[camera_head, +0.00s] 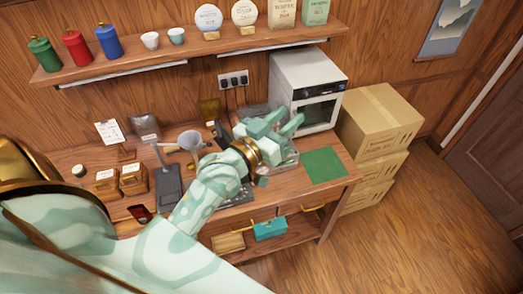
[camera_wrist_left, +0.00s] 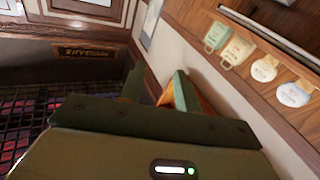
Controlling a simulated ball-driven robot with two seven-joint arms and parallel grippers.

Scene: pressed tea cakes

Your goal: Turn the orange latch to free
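My left gripper (camera_head: 284,120) is above the right half of the workbench, in front of the white oven-like cabinet. Its two pale green fingers are apart, with nothing seen between them. In the left wrist view the two fingers (camera_wrist_left: 158,90) also stand apart, one dark green and one teal with an orange-brown side face. I cannot make out an orange latch in either view. The gripper and forearm hide part of the bench and the clear-sided box (camera_head: 291,158) under them. My right gripper is not in view.
The white cabinet (camera_head: 305,85) stands at the bench's back right, beside stacked cartons (camera_head: 380,120). A green mat (camera_head: 324,166) lies bare at the bench's right end. A funnel (camera_head: 190,140) stands left of my forearm. A wall shelf (camera_head: 190,50) runs above, holding canisters, cups and tea packages.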

